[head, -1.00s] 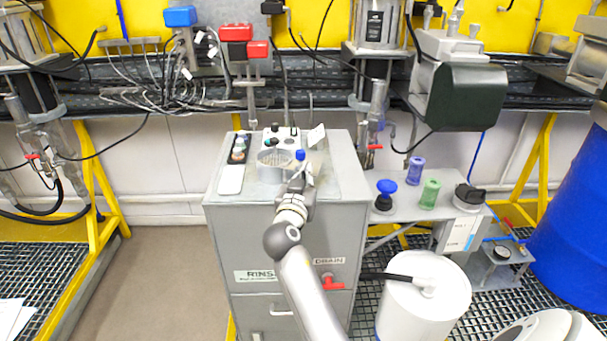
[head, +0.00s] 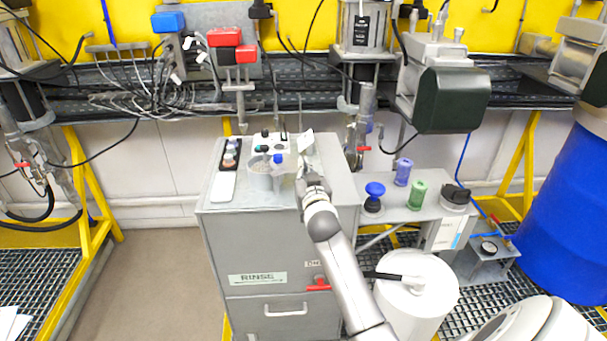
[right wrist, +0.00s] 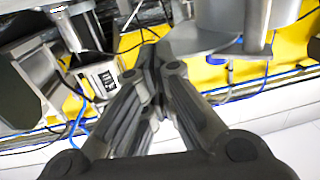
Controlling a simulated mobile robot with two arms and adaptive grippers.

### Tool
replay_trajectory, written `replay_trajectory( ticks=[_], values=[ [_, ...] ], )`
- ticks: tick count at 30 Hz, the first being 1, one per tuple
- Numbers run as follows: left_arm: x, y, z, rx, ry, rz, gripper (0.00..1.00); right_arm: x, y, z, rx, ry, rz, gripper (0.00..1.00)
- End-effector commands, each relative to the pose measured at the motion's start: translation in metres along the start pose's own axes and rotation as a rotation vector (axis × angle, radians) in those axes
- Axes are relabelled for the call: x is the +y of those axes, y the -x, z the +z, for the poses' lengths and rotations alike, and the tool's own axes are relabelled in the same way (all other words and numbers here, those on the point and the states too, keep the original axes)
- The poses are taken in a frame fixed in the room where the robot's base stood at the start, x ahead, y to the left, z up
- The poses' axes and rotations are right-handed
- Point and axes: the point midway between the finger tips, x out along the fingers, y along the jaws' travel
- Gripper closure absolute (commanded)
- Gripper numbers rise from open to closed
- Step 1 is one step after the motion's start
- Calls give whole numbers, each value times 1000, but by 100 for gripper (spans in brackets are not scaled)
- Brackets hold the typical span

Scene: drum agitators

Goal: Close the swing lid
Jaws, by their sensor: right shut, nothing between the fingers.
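A grey cabinet (head: 270,240) marked RINSE stands in the middle of the head view. A round grey cup (head: 262,176) sits on its top, with a blue-capped bottle (head: 278,172) at its right side. A small pale plate (head: 306,143) stands tilted behind. I cannot tell for sure which part is the swing lid. My right gripper (head: 307,168) is over the cabinet top, right of the cup, shut and empty. Its closed fingers (right wrist: 155,55) also show in the right wrist view. Whether they touch anything is unclear. My left gripper is out of view.
A side shelf holds a blue knob (head: 375,190), a purple jar (head: 403,172) and a green jar (head: 417,195). A white drum (head: 415,300) stands below it. A blue barrel (head: 570,220) is at the right. The floor left of the cabinet is clear.

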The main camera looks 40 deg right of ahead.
Motion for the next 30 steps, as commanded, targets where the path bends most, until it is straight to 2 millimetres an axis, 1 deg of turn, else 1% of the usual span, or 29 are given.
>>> replay_trajectory(
  ticks=[6,15,21,30],
  values=[
    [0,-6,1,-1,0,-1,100,0,-15,1,1,-2,1,100],
    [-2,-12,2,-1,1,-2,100,-3,-30,1,-1,-2,0,100],
    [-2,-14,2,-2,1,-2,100,-5,-35,1,-1,-1,0,100],
    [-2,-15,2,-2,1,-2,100,-5,-37,0,-1,-1,0,100]
  ],
)
